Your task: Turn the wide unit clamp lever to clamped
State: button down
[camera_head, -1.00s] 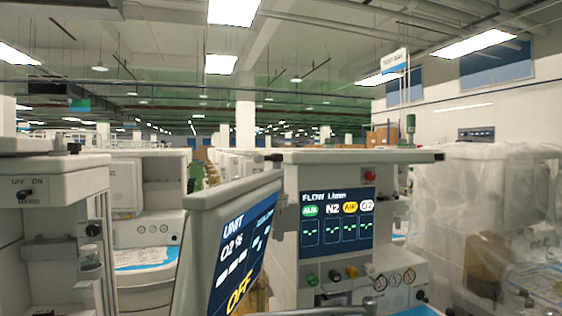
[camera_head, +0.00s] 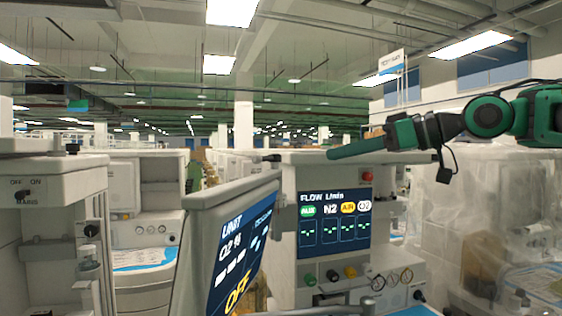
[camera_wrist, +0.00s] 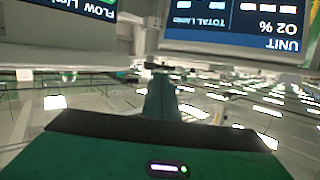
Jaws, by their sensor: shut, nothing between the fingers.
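The wide unit (camera_head: 400,156) stands at centre right with a blue flow screen (camera_head: 334,222). A small dark lever-like part (camera_head: 271,157) sticks out at the top left corner of this unit; I cannot tell for sure that it is the clamp lever, or its setting. My green gripper (camera_head: 331,154) reaches in from the right above the unit's top, its tip pointing left and to the right of that part. In the upside-down wrist view, the shut, empty fingers (camera_wrist: 160,82) point toward a dark part (camera_wrist: 158,66) between the two screens. Contact is not visible.
A tilted monitor (camera_head: 240,250) marked UNIT stands in front, left of the flow screen. A cart with a MAINS switch (camera_head: 22,194) is at far left. A plastic-covered unit (camera_head: 480,210) stands at right. The space above the units is open.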

aim_at(266, 159)
jog(key=shift+n+g+y, duration=0.4)
jog(key=shift+n, duration=0.2)
jog(key=x, duration=0.4)
jog(key=s+r+x, duration=0.1)
jog(key=x, duration=0.4)
jog(key=a+x, duration=0.1)
jog(key=x, duration=0.4)
jog(key=shift+s+a+r, duration=0.1)
jog(key=shift+a+r, duration=0.05)
jog(key=shift+r, duration=0.2)
jog(key=shift+d, duration=0.2)
jog(key=shift+t, duration=0.3)
